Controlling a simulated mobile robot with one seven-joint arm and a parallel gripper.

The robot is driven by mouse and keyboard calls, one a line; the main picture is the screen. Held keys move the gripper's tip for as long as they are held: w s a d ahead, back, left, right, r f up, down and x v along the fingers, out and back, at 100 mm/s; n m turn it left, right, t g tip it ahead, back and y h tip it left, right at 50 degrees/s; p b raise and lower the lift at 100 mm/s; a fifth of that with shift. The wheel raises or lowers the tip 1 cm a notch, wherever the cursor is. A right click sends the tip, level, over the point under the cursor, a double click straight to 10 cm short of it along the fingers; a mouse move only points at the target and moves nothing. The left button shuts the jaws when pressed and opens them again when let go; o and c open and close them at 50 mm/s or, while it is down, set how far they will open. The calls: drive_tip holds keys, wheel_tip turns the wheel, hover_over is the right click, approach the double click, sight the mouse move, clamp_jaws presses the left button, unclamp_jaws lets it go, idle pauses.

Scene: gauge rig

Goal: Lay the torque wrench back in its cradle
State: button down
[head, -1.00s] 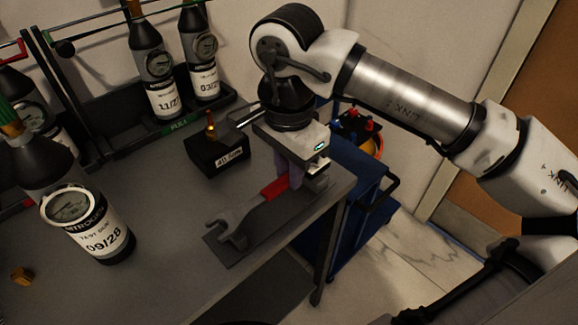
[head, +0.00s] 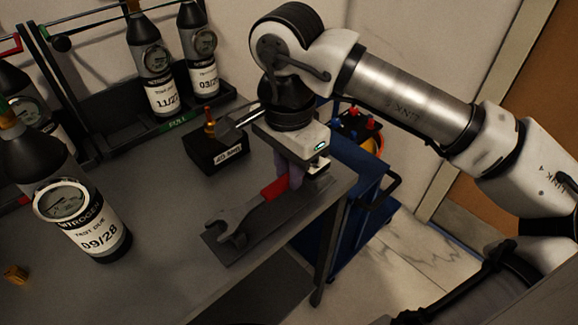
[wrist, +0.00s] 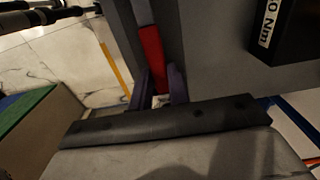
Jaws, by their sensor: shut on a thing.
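The torque wrench (head: 244,208) has a grey open-ended head and a red handle. My gripper (head: 290,180) is shut on the red handle near its right end. In the wrist view the red handle (wrist: 152,55) runs between the two purple-grey fingers of my gripper (wrist: 161,88). The cradle appears as a dark flat plate (head: 229,256) on the grey bench, under and along the wrench. The wrench lines up roughly with the plate. I cannot tell whether it touches the plate or is held just above it. The handle's far end is hidden by my gripper.
A black box (head: 218,155) with a Nm label stands behind the wrench and shows in the wrist view (wrist: 287,30). A gas bottle (head: 90,228) stands left on the bench (head: 150,285); more bottles stand in a rack behind. A blue cart (head: 365,195) is beyond the bench's right edge.

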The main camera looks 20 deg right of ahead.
drive_tip(key=shift+f+b, duration=0.3)
drive_tip(key=shift+f, duration=0.05)
drive_tip(key=c, duration=1.3)
unclamp_jaws()
drive_tip(key=shift+o, duration=0.2)
wheel_tip(320, 180, up, 14)
drive_tip(key=p, duration=0.2)
drive_tip(key=shift+f, duration=0.1)
